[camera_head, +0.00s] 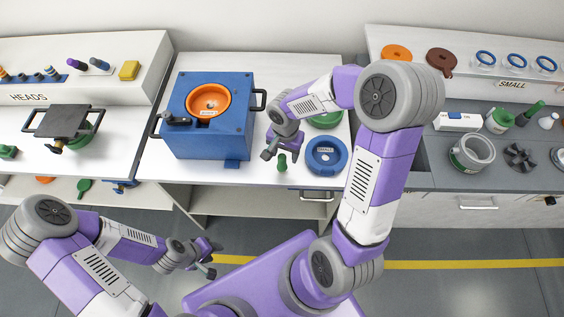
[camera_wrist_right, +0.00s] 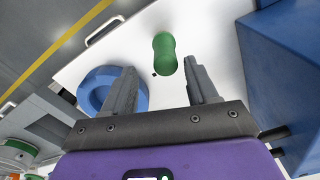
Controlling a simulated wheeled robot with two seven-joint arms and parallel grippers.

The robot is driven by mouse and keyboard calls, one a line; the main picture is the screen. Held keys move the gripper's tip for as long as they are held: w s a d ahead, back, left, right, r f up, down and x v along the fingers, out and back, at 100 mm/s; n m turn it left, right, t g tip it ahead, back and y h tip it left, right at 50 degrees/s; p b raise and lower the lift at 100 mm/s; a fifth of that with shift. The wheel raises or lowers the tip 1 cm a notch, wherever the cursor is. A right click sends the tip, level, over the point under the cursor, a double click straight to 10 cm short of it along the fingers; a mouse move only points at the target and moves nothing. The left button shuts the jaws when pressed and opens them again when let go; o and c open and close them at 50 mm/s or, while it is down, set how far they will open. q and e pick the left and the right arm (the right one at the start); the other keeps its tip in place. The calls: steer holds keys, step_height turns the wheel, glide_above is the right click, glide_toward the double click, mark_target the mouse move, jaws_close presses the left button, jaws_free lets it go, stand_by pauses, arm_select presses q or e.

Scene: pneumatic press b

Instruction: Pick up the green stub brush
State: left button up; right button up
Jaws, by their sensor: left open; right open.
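A small green stub brush (camera_head: 282,162) stands on the white worktop, between the blue press and a round blue part. My right gripper (camera_head: 268,152) is open and empty just above and beside it. In the right wrist view the green stub brush (camera_wrist_right: 165,54) lies just beyond and between the two open fingertips of the right gripper (camera_wrist_right: 160,68); they do not grip it. My left gripper (camera_head: 208,262) is open and empty, low in front of the worktop.
The blue press (camera_head: 212,145) with an orange bowl stands left of the brush. The round blue part (camera_head: 326,156) lies close on the right, with a green round part (camera_head: 326,119) behind it. Bare worktop (camera_head: 225,174) lies in front of the press.

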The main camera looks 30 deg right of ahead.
mark_target(282, 163)
steer(key=f, duration=0.4)
steer(key=shift+w+a+f+b, duration=0.1)
steer(key=shift+w+a+b, duration=0.1)
steer(key=shift+a+b, duration=0.15)
steer(key=shift+s+f, duration=0.1)
jaws_close()
